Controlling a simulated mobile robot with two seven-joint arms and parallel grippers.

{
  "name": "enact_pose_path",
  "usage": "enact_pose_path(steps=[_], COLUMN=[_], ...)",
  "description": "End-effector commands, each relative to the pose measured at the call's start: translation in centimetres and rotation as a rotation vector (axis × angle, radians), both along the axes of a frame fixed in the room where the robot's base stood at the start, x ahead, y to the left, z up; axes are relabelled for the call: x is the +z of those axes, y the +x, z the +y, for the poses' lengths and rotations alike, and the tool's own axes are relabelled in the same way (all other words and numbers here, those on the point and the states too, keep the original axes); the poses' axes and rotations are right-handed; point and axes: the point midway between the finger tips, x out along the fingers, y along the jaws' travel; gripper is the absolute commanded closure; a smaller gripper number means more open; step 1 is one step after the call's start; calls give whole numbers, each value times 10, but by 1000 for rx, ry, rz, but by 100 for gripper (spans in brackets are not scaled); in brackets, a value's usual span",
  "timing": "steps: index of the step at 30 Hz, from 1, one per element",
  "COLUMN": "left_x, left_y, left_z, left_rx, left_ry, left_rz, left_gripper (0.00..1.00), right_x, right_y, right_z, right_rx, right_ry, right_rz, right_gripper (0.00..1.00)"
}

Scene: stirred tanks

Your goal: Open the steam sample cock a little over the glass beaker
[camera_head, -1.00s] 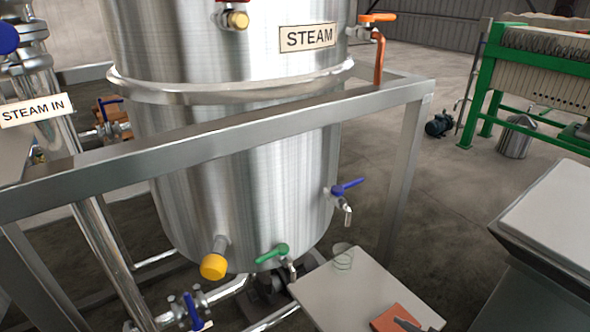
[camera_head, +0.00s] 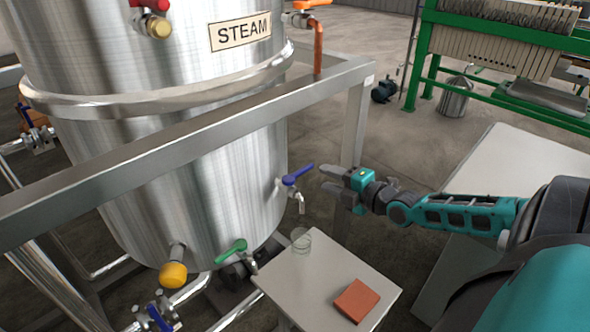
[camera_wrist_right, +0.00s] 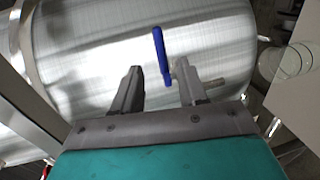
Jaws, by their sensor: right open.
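A cock with a blue lever (camera_head: 298,174) and a short down-turned spout (camera_head: 301,203) sticks out of the right side of the steel tank (camera_head: 190,150). The tank bears a STEAM label (camera_head: 240,32). The glass beaker (camera_head: 301,240) stands on the back left part of a small pale table (camera_head: 310,278), below and close to the spout. My right gripper (camera_head: 328,180) is open and empty, just right of the blue lever. In the right wrist view the blue lever (camera_wrist_right: 161,56) shows beyond the gap between the fingers (camera_wrist_right: 160,85). My left gripper is not in view.
A green-levered cock (camera_head: 232,250) and a yellow-capped stub (camera_head: 173,275) sit lower on the tank. A steel frame rail (camera_head: 180,135) crosses in front. An orange-brown block (camera_head: 356,300) lies on the small table. An orange-levered cock (camera_head: 308,6) is up high.

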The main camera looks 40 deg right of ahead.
Motion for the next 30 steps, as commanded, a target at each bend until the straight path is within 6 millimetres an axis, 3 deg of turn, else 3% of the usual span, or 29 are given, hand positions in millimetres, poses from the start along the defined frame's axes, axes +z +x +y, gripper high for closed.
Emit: enact_pose_path(steps=[21, 30], left_x=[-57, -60], left_y=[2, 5], left_z=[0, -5], left_rx=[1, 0], left_ry=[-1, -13], left_rz=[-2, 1], left_gripper=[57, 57], right_x=[-20, -22], right_y=[87, 104], right_z=[8, 9], right_rx=[1, 1], right_ry=[2, 0], right_rz=[-3, 1], right_gripper=[58, 58])
